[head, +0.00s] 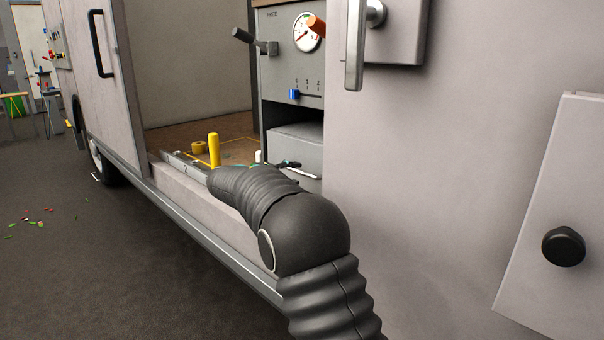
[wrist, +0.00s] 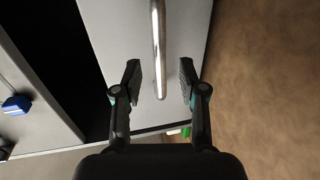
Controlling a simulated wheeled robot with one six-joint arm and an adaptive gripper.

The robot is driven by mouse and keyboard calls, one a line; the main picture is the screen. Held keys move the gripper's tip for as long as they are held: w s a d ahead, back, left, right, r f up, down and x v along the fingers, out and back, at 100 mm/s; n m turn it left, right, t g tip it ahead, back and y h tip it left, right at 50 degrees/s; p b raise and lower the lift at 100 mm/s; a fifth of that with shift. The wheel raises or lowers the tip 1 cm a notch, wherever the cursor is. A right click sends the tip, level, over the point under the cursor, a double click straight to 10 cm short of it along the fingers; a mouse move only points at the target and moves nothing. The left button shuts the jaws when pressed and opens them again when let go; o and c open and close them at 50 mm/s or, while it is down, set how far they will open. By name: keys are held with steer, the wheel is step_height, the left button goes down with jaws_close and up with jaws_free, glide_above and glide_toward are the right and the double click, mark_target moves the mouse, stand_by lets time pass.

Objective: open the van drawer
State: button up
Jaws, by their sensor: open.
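The van drawer (head: 293,147) is a grey front low in the grey cabinet inside the van's side opening. Its pale bar handle (head: 305,173) shows partly beside my gripper (head: 288,164). In the wrist view the drawer front (wrist: 112,40) fills the upper middle, and the shiny handle (wrist: 158,45) runs down between my open fingers (wrist: 160,80). The handle's near end lies between the fingertips, with a gap on each side. Nothing is held. My arm hides the lower part of the drawer in the head view.
A dark recess lies above the drawer. The cabinet carries a gauge (head: 307,32), a lever (head: 256,42) and a blue knob (head: 294,94). A yellow post (head: 214,150) stands on the van floor. An outer panel (head: 420,180) stands close to the right.

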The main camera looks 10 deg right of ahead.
mark_target(300, 173)
steer(key=shift+x, duration=2.25)
jaws_close()
